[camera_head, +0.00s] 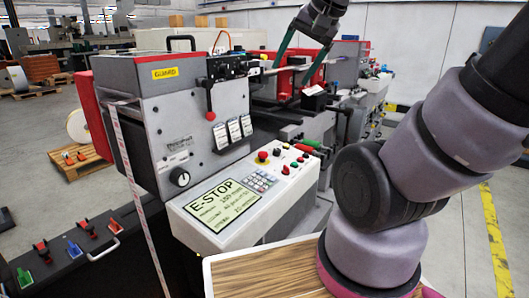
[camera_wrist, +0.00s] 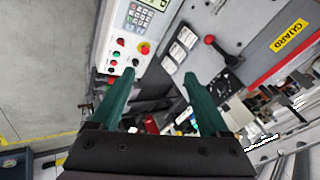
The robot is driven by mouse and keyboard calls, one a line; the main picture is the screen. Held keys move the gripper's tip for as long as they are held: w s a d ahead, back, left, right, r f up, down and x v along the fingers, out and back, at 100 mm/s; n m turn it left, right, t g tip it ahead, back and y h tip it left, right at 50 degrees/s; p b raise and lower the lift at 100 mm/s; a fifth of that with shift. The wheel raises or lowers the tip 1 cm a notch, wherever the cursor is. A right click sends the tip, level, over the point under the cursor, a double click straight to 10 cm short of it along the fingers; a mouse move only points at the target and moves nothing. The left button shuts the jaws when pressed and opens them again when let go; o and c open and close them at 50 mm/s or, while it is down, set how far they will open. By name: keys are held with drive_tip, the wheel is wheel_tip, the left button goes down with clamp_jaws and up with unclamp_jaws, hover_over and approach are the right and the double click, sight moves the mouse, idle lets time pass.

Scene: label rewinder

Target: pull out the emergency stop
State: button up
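The emergency stop (camera_head: 262,156) is a red mushroom button on a yellow base, on the sloped white control panel (camera_head: 232,238) of the label rewinder. It also shows in the wrist view (camera_wrist: 144,48), above and between my fingertips as pictured. The display (camera_head: 221,203) on the panel reads E-STOP. My gripper (camera_head: 291,76) is high above and behind the panel, with its two green fingers spread wide and pointing down. In the wrist view my gripper (camera_wrist: 159,73) is open, with nothing between the fingers and apart from the button.
Small green, red and black buttons (camera_head: 297,160) and a keypad (camera_head: 260,181) sit close to the emergency stop. A red-knobbed lever (camera_head: 210,115) and the grey GUARD housing (camera_head: 165,95) rise at the left. A wood-topped surface (camera_head: 265,272) is in front.

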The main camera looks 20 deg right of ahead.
drive_tip(key=w+f+m+g, duration=0.2)
drive_tip(key=w+f+m, duration=0.3)
drive_tip(key=w, duration=0.5)
drive_tip(key=m+g, duration=0.1)
drive_tip(key=m, duration=1.4)
hover_over(263, 153)
drive_tip(key=s+d, duration=0.3)
wheel_tip(263, 153, down, 19)
drive_tip(key=shift+y, duration=0.3)
drive_tip(key=x, duration=0.9)
drive_tip(key=shift+f, duration=0.45)
clamp_jaws()
